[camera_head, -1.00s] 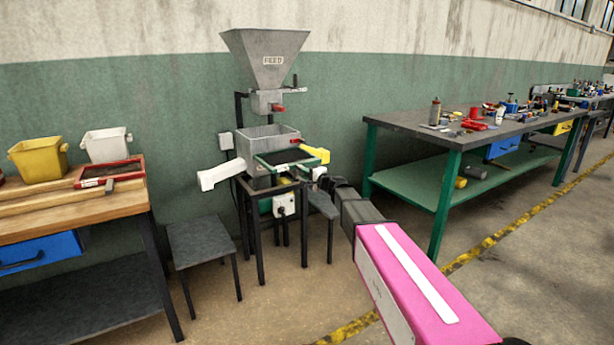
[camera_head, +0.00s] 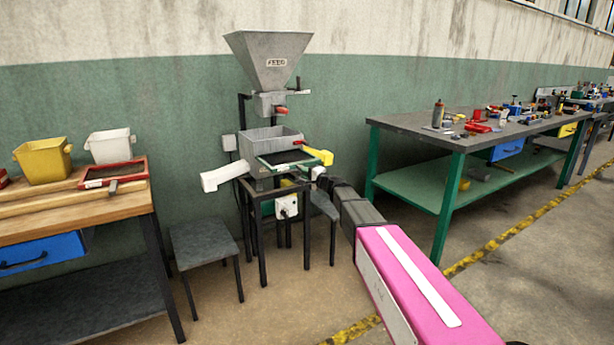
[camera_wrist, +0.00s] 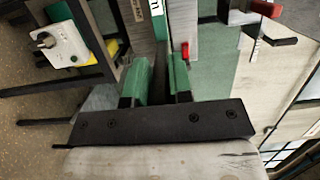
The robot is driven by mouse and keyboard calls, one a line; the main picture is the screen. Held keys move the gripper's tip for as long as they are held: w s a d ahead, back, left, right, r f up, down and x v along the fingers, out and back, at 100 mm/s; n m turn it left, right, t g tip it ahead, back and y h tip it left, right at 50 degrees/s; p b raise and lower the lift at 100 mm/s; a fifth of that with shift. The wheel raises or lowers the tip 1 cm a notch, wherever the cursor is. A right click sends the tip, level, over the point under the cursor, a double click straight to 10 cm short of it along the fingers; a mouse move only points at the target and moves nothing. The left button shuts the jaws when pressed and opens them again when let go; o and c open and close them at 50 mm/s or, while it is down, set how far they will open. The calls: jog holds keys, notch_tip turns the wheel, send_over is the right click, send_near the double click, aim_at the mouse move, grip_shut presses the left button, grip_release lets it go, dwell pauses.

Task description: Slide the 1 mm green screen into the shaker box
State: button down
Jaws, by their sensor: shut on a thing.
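The green-framed screen (camera_head: 289,161) with dark mesh is level at the front opening of the grey metal shaker box (camera_head: 262,137). Its rear part seems to be inside the box and its front edge shows outside. My gripper (camera_head: 318,173) is at the right front of the screen, shut on its edge. In the wrist view, my gripper's fingers (camera_wrist: 163,85) close on the screen, and a white label ending in "m" shows above them. The frame's far end and how deep it sits are hidden.
A grey feed hopper (camera_head: 268,60) stands over the box. A white spout (camera_head: 222,177) and a yellow spout (camera_head: 320,156) stick out at its sides. A red-framed screen (camera_head: 113,174) lies on the wooden bench at left. A green-legged workbench (camera_head: 420,125) stands at right.

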jog(key=shift+w+a, duration=0.15)
jog(key=shift+w+d+x, duration=0.15)
jog(key=shift+x, duration=1)
jog(key=shift+w+d+x, duration=0.15)
jog(key=shift+w+x, duration=0.05)
jog(key=shift+x, duration=0.9)
jog(key=shift+w, duration=0.15)
